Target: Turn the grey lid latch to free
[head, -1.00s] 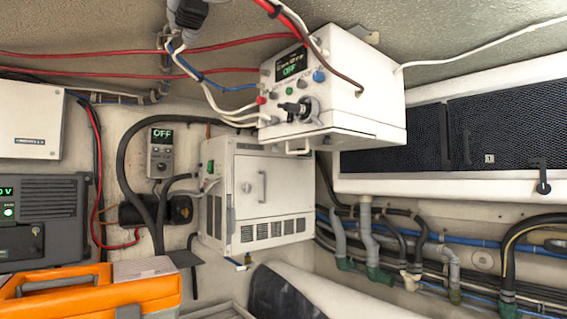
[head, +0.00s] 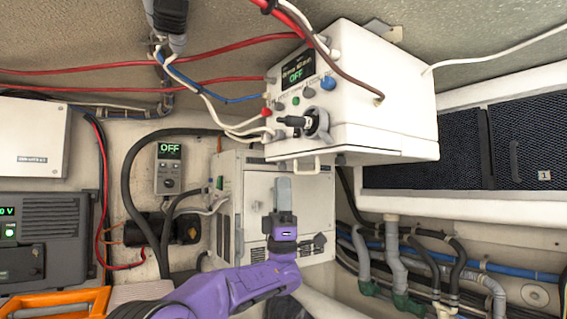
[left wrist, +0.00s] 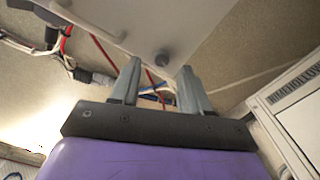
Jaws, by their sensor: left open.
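A white control box (head: 390,105) hangs from the ceiling in the head view, with knobs, a lit display and a black plug on its front. My left gripper (head: 284,183) points up below the box, in front of the white cabinet (head: 305,205). My right gripper is not in view.
Red, white and blue cables (head: 215,80) run to the box from the left. A handle (head: 294,165) hangs under its front edge, close above the gripper. Pipes and hoses (head: 400,260) line the right wall. An orange case (head: 55,303) lies at lower left.

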